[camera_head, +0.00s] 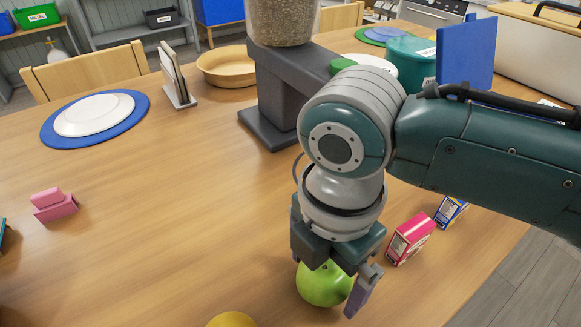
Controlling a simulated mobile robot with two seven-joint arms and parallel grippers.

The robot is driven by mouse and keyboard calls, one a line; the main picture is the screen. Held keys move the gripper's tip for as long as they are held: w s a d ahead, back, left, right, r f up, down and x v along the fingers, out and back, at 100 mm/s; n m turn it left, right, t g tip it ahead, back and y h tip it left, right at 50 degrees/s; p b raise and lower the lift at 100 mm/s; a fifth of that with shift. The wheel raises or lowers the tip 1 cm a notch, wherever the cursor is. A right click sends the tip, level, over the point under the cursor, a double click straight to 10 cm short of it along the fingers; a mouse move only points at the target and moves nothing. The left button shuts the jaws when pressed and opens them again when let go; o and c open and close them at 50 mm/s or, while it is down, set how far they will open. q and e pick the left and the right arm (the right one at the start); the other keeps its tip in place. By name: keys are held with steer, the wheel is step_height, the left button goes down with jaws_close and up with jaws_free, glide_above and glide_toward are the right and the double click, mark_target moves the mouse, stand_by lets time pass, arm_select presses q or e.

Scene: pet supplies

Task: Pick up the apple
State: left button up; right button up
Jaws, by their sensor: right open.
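The green apple (318,287) lies on the wooden table near the bottom middle of the head view. My right gripper (331,283) points down at it from above and is open. One finger shows at the right side of the apple, and the other is mostly hidden at its upper left. The gripper covers the top of the apple. I cannot tell whether the fingers touch it. My left gripper is not in view.
A pink-and-white box (410,238) and a blue box (450,211) stand right of the gripper. A yellow round thing (231,320) is cut off at the bottom edge. A dark feeder stand (280,95) rises behind. The table's left middle is mostly clear around a pink block (55,208).

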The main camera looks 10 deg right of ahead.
steer(key=c, duration=1.3)
steer(key=shift+r, duration=0.15)
